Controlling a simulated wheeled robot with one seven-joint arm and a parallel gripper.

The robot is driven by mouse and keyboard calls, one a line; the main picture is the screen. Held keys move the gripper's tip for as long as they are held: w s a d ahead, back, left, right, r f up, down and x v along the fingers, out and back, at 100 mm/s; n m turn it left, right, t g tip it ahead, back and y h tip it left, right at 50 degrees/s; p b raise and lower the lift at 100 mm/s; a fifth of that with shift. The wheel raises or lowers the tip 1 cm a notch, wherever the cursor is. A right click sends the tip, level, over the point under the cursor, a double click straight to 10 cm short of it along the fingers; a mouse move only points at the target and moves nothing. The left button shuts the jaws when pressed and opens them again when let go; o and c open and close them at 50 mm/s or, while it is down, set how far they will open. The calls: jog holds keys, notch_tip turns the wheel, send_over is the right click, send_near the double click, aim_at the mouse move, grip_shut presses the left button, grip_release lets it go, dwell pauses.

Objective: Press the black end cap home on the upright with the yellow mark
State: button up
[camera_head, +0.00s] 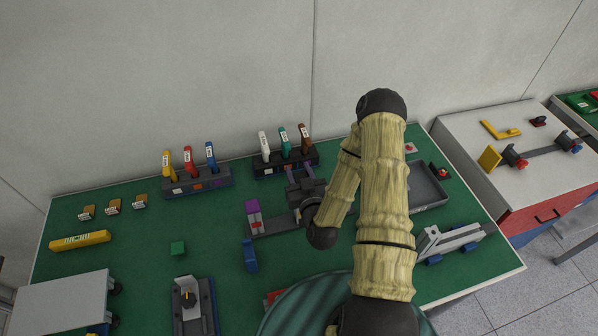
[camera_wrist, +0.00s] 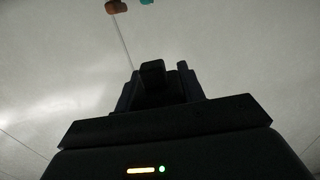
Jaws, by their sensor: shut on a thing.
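My gripper (camera_head: 300,174) is over the middle of the green table, just in front of the rear right tool rack. In the wrist view, my gripper (camera_wrist: 158,80) is dark against the pale wall. A small black piece (camera_wrist: 152,70) shows at its jaws and appears to be the black end cap; its outline merges with the fingers. In the head view I cannot make out the cap. A grey frame (camera_head: 276,226) lies left of my gripper, with a purple-topped upright (camera_head: 253,215) at its left end. My arm hides its right side. I cannot make out a yellow mark on an upright.
Two tool racks (camera_head: 198,184) (camera_head: 268,168) stand along the back. A grey tray (camera_head: 428,187) and a profile piece (camera_head: 455,241) are right of my arm.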

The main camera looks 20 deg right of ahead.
jog(key=shift+w+f+b, duration=0.1)
jog(key=shift+f+b, duration=2.1)
jog(key=shift+f, duration=0.5)
jog(key=shift+d+f+b, duration=0.1)
jog(key=shift+f+b, duration=1.45)
jog(key=shift+b, duration=0.3)
dwell(0.6)
jog(key=o, duration=1.1)
jog(key=shift+o, duration=0.2)
